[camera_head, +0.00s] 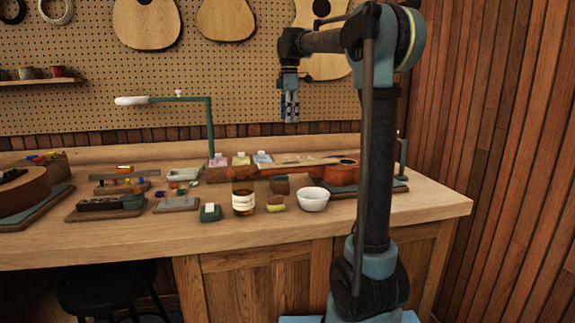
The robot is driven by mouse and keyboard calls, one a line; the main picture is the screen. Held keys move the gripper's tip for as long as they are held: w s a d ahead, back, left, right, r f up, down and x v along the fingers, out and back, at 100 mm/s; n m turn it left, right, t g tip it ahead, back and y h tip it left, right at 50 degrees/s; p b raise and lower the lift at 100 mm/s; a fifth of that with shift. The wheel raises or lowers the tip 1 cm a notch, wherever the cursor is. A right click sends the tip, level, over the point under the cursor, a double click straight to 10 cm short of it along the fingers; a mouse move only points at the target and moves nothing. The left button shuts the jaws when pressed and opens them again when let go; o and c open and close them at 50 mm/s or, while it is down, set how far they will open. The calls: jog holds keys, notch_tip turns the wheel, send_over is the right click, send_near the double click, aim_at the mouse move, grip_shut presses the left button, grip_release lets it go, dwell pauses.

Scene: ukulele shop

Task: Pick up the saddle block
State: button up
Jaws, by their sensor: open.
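I cannot tell for certain which small piece on the workbench is the saddle block. Candidates are a dark green block with a white top (210,213) near the bench's front edge, a yellow and brown block (276,203) right of the bottle, and a brown block (280,185) behind it. My gripper (290,119) points down, open and empty. It is raised in front of the pegboard, well above the bench and apart from everything on it.
A brown bottle (243,200) and a white bowl (313,199) stand near these blocks. A ukulele (338,163) lies behind them. A green lamp (210,130) rises at the back. Trays and small parts crowd the left. The bench's right front (435,201) is clear.

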send_over(288, 159)
jog(key=f, duration=1.1)
jog(key=shift+d, duration=0.25)
jog(key=shift+s+a+f, duration=0.1)
jog(key=shift+a+f, duration=0.05)
jog(key=shift+f, duration=1.15)
jog(key=shift+s+a+f, duration=0.1)
jog(key=shift+f, duration=1.2)
jog(key=c, duration=1)
